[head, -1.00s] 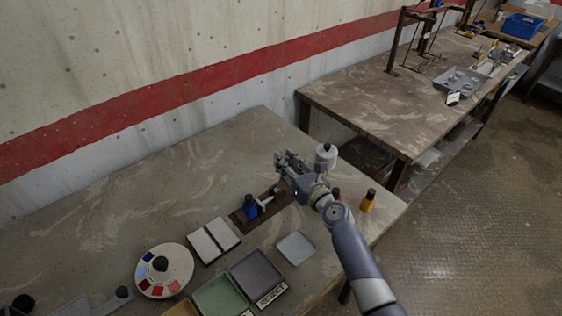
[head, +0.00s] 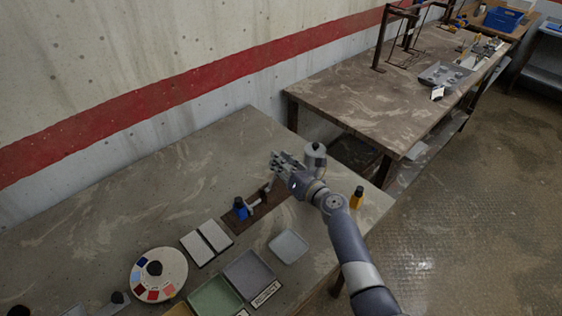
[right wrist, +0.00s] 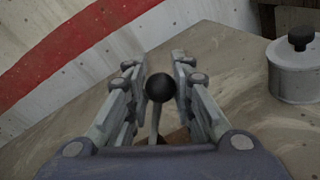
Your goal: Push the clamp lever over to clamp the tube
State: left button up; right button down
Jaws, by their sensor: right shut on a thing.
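The clamp stands on a dark brown base strip (head: 238,226) on the near table, with a blue part (head: 240,210) at its left end and a pale piece beside it. Its lever rises toward my right gripper (head: 279,161). In the right wrist view the lever's black ball knob (right wrist: 159,87) sits between the two fingers of my right gripper (right wrist: 160,62), which is shut on it. The pale lever rod runs down below the knob. I cannot make out the tube clearly. My left gripper is not in view.
A grey canister (head: 315,160) with a black knob stands close right of my right gripper. A yellow bottle (head: 357,199) is near the table's right edge. The table behind the clamp is clear.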

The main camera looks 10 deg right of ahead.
jog(key=c, duration=1.4)
grip_release()
jog(key=shift+s+f, duration=0.1)
jog(key=shift+f, duration=0.05)
jog(key=shift+c, duration=0.2)
jog(key=shift+o, duration=0.5)
jog(key=shift+s+d, duration=0.1)
jog(key=v, duration=1.2)
jog(key=shift+c, duration=0.3)
